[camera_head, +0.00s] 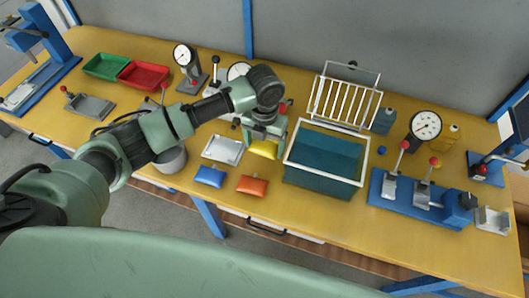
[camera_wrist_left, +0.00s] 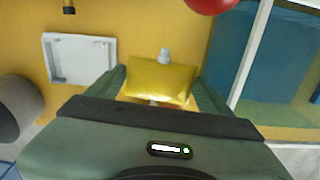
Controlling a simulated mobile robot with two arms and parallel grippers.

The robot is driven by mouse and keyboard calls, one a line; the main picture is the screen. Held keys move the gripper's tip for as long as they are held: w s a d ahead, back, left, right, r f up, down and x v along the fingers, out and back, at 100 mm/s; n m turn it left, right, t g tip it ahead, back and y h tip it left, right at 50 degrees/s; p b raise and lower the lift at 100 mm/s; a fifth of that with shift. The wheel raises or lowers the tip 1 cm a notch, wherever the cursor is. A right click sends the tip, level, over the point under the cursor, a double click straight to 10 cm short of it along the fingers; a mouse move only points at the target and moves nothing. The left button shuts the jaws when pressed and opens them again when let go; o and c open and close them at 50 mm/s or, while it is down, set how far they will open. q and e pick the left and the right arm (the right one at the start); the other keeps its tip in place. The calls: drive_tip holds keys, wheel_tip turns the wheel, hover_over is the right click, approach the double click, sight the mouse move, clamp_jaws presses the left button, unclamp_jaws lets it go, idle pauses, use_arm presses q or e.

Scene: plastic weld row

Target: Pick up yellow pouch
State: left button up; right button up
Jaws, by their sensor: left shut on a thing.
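The yellow pouch (camera_head: 264,149) is under my left gripper (camera_head: 262,143) in the head view, just left of the teal bin. In the left wrist view the yellow pouch (camera_wrist_left: 160,80) lies between the two fingers of my left gripper (camera_wrist_left: 162,88), with its pale spout pointing away. The fingers touch its two sides and are shut on it. I cannot tell whether the pouch is off the table. My right gripper is not in view.
The teal bin (camera_head: 321,178) stands close on the right. A white tray (camera_head: 223,150), a blue pouch (camera_head: 210,176) and an orange pouch (camera_head: 252,187) lie to the left and in front. A white rack (camera_head: 343,101) stands behind. The table's front edge is near.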

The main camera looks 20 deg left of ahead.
sight(264, 145)
use_arm(q)
wheel_tip(264, 145, up, 15)
drive_tip(key=b, duration=0.2)
drive_tip(key=shift+f, duration=0.2)
idle(0.4)
